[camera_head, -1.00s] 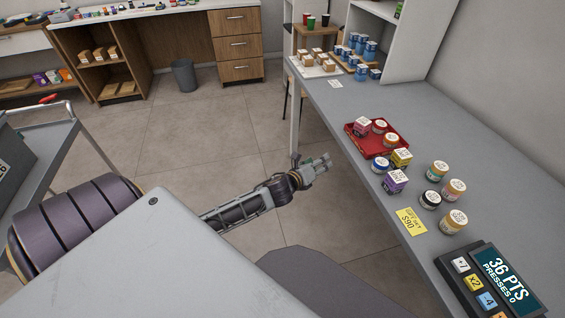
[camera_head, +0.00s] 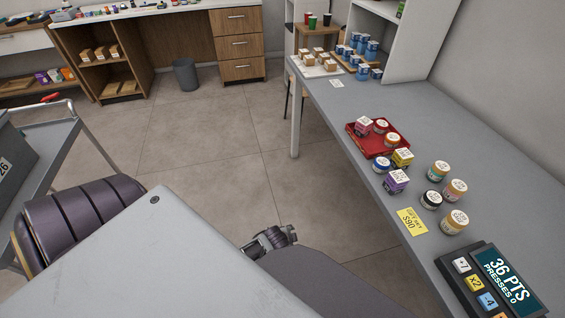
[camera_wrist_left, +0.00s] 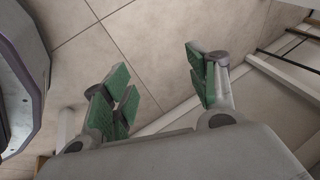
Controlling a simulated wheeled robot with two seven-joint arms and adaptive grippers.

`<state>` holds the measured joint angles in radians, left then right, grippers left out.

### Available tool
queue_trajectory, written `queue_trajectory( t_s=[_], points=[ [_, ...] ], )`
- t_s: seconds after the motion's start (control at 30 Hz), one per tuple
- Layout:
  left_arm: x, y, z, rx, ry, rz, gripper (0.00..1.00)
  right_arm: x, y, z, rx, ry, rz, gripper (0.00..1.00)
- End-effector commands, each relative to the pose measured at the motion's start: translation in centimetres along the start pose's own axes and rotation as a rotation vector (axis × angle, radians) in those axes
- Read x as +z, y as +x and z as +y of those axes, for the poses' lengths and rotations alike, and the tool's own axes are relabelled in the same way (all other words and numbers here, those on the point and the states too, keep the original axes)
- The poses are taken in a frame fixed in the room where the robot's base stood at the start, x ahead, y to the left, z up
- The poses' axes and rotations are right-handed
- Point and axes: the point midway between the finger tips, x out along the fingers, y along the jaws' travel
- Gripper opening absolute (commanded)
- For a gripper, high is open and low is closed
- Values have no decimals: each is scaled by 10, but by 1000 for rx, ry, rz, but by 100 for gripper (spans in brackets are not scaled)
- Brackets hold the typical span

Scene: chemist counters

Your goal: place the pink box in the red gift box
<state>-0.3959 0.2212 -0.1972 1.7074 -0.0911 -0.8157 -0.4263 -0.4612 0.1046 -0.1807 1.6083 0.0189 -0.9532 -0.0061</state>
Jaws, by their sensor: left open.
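The red gift box (camera_head: 354,136) is an open, shallow red tray on the grey counter in the head view. The pink box (camera_head: 363,125) is small with a white top and sits inside the tray at its back left corner. Two jars with red and orange bands (camera_head: 392,140) are in the tray with it. My left gripper (camera_head: 281,236) is low over the floor, left of the counter and apart from the tray. In the left wrist view its green-padded fingers (camera_wrist_left: 157,68) are spread with only floor between them. My right gripper is in neither view.
A yellow box (camera_head: 402,158), a purple box (camera_head: 396,182), a blue jar (camera_head: 381,165) and several other jars stand in front of the tray. A yellow price card (camera_head: 412,221) and a points device (camera_head: 490,285) are nearer. Blue-capped bottles (camera_head: 365,50) stand farther back.

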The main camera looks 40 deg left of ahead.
Motion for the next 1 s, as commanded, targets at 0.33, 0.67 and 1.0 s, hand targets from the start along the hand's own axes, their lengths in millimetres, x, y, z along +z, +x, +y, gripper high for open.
queue_trajectory(
  t_s=[0.33, 0.67, 1.0],
  points=[
    [50, 8, 106, 200, -475, -188, 58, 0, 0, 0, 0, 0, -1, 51],
    [59, 7, 129, 235, -579, -238, 58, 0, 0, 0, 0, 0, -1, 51],
    [58, 7, 128, 234, -576, -237, 58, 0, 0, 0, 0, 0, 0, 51]
  ],
)
